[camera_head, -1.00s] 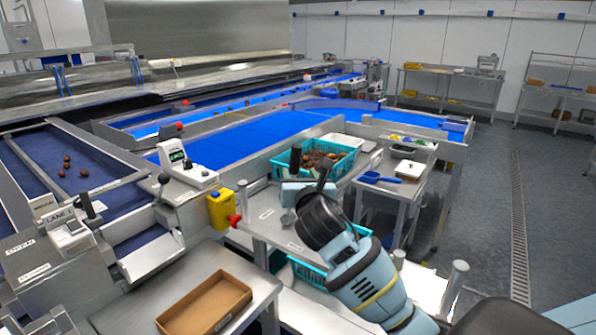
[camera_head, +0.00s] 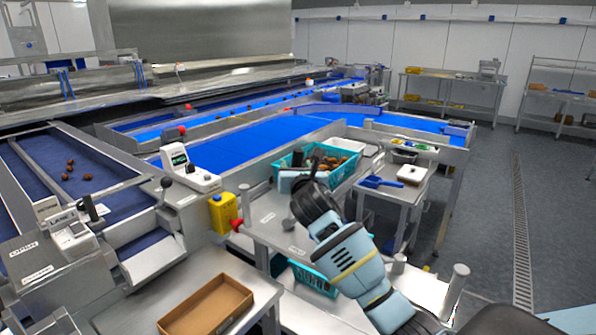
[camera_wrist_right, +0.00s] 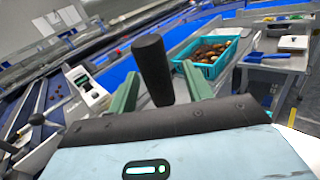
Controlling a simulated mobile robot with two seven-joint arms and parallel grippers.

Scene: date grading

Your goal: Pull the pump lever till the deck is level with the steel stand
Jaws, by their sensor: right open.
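The pump lever's black grip (camera_wrist_right: 152,70) stands between the two green fingers of my right gripper (camera_wrist_right: 158,92) in the right wrist view. The fingers are apart, with gaps visible beside the grip. In the head view my right gripper (camera_head: 300,177) is beyond my dark wrist, which hides most of it and the lever's lower part. A steel deck surface (camera_head: 268,212) lies left of and below the gripper. A steel stand (camera_head: 398,192) with a blue scoop is to the right; their height difference is hard to judge. My left gripper is not visible.
A teal crate of dates (camera_head: 347,172) sits behind the gripper; another teal crate (camera_head: 312,280) is lower down. Upright posts (camera_head: 460,272) rise near my arm. A yellow control box (camera_head: 222,213) and a cardboard tray (camera_head: 205,308) are left. Open floor lies right.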

